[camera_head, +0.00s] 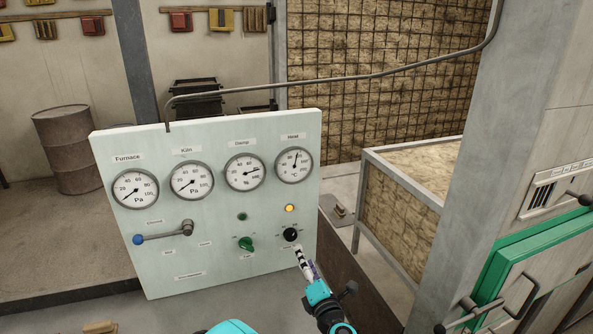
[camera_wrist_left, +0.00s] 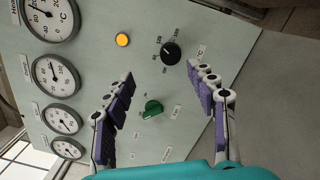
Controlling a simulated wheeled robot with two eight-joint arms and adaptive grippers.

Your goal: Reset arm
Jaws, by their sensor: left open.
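My left gripper (camera_head: 304,262) reaches up from the bottom of the head view toward the lower right of a pale control panel (camera_head: 210,260). In the left wrist view the left gripper (camera_wrist_left: 165,88) has its two purple-padded fingers wide apart, with nothing between them. A black heat knob (camera_head: 290,234) sits just beyond the fingertips. It shows in the left wrist view (camera_wrist_left: 171,53) too, apart from both fingers. A green knob (camera_head: 246,244) is left of the black one. A yellow lamp (camera_head: 289,208) glows above the black knob. My right gripper is not in view.
Several round gauges (camera_head: 190,181) line the panel's top. A lever with a blue ball (camera_head: 138,239) is at its left. A green-framed furnace door (camera_head: 500,262) stands at the right. A rusty barrel (camera_head: 66,150) stands back left.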

